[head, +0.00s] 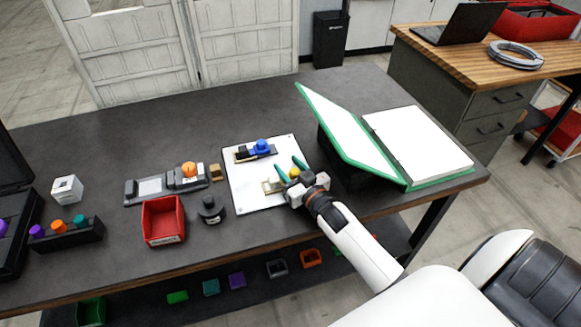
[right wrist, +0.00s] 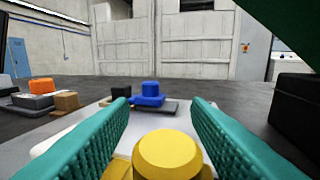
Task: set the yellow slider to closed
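The yellow slider (head: 294,173) sits on a pale track (head: 272,187) on the white board (head: 240,200). Its round yellow knob (right wrist: 168,153) shows low in the right wrist view. My right gripper (head: 291,166) is over the board, with its teal fingers spread to either side of the knob. In the right wrist view, the fingers (right wrist: 160,115) stand apart with a visible gap beside the knob's top. The gripper hides part of the slider in the head view. My left gripper is not in view.
A blue slider (head: 262,147) sits on a dark-ended track farther back on the board. A green-edged binder (head: 430,142) stands open to the right. A wooden block (head: 215,172), a black knobbed piece (head: 211,210) and a red bin (head: 163,222) lie to the left.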

